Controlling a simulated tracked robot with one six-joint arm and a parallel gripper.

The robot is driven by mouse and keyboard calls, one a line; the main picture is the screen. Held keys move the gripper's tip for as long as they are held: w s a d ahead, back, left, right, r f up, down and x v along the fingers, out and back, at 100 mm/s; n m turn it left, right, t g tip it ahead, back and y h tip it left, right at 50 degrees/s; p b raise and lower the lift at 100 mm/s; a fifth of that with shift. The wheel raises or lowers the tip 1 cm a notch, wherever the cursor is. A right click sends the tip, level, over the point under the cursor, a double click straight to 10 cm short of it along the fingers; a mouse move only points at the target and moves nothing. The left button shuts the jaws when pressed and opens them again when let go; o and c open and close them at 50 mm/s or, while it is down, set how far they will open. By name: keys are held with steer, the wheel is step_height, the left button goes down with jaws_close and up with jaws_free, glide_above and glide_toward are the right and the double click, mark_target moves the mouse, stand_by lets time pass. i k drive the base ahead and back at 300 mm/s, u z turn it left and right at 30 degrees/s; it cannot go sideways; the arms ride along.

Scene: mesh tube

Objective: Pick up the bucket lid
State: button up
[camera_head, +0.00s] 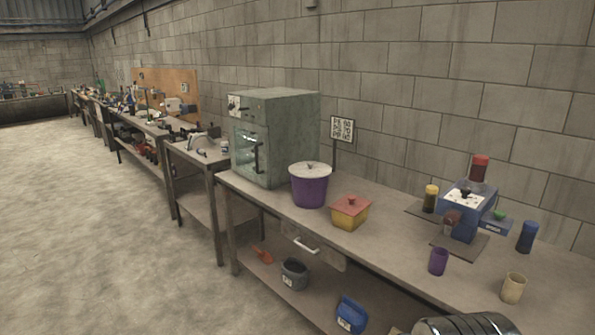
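A purple bucket (310,192) stands upright on the workbench, in front of the green oven-like cabinet. A pale grey lid (311,168) with a small dark knob in its middle sits on top of the bucket and covers its opening. My gripper does not show in this view, so its place relative to the lid cannot be seen.
A yellow box with a red lid (351,211) stands close right of the bucket. The green cabinet (274,135) is close behind left. A sign on a post (342,130) rises behind. A blue machine (462,210) and cups stand farther right. Bare benchtop (395,250) lies between.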

mark_target(310, 169)
steer(key=u, duration=0.4)
steer(key=i, duration=0.95)
steer(key=u, duration=0.55)
steer(key=i, duration=1.5)
steer(key=z, duration=0.55)
steer(key=i, duration=0.75)
steer(key=z, duration=0.3)
